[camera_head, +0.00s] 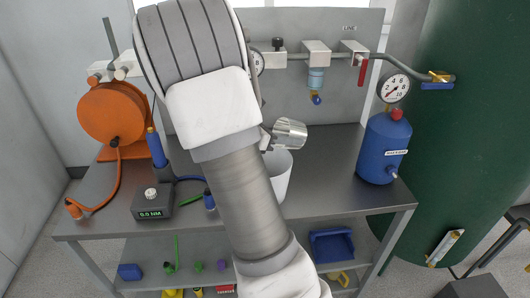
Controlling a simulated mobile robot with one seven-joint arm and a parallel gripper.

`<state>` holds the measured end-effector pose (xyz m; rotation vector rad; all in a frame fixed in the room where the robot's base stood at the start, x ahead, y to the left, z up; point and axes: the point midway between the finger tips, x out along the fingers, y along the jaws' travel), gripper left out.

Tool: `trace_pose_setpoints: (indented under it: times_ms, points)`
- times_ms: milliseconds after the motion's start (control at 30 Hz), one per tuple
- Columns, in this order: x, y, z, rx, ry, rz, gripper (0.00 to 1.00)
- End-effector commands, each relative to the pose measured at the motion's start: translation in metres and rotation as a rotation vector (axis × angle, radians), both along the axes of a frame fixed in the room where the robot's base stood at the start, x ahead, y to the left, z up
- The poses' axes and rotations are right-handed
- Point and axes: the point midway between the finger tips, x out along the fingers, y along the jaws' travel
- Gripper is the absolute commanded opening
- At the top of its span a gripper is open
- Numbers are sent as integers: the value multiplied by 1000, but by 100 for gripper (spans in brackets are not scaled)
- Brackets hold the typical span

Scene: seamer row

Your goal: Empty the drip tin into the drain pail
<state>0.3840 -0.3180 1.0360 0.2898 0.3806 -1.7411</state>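The drip tin (291,132) is a small silvery metal can, held in the air and lying tilted nearly on its side. My gripper (271,136) is mostly hidden behind my own arm; the part that shows meets the left side of the tin, and it appears shut on it. The drain pail (279,177) is a white bucket standing on the steel bench, just below the tin in the picture. My arm covers its left part, and its inside is mostly hidden. No liquid can be seen leaving the tin.
A blue tank (384,150) with a gauge stands at the bench's right end, beside a large green vessel (457,130). An orange hose reel (112,115) and a torque readout box (152,202) are at the left. Pipework crosses the back panel. The bench (325,180) is clear right of the pail.

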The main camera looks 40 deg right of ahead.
Motion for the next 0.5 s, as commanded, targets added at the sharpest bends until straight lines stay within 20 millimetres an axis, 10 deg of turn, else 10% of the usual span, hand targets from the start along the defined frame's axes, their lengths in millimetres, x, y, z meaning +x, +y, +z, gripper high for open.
trace_pose_setpoints:
  times_ms: [500]
  points:
    - [-3, -5, 7, 109, -31, -6, 0]
